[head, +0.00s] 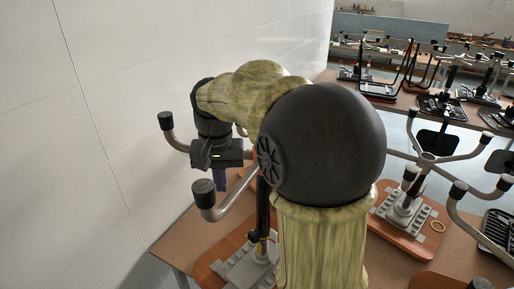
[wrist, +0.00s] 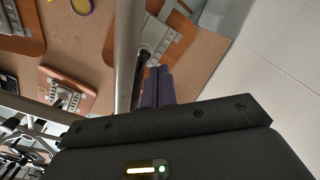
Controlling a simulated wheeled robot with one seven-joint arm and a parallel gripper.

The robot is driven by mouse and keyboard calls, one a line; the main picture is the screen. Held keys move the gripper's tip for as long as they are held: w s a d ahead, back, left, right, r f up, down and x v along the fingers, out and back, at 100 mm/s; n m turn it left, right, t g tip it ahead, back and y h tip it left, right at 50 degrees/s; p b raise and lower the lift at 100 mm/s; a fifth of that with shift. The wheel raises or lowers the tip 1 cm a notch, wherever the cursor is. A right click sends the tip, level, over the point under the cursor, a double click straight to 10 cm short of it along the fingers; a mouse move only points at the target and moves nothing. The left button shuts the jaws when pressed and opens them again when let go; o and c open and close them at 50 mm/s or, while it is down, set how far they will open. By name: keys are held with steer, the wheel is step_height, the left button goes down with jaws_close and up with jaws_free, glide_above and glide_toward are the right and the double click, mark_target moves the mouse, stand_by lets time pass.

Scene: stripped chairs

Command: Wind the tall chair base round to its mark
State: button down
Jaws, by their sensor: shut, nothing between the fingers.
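The tall chair base stands at the near left of the bench. Its grey metal arms with black caps (head: 203,188) spread around my gripper, and its dark column (head: 262,205) rises from a grey stepped foot (head: 250,268). My arm hides much of its hub. My gripper (head: 221,180) points down among the arms, its purple fingers shut and empty. In the wrist view, the shut fingers (wrist: 157,86) are just right of a grey arm tube (wrist: 128,50); I cannot tell whether they touch it. I cannot make out a mark.
A white wall (head: 90,130) is close on the left. Black frames and trays (head: 440,105) crowd the far bench.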

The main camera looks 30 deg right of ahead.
steer(key=shift+s+f, duration=0.2)
steer(key=shift+s, duration=0.3)
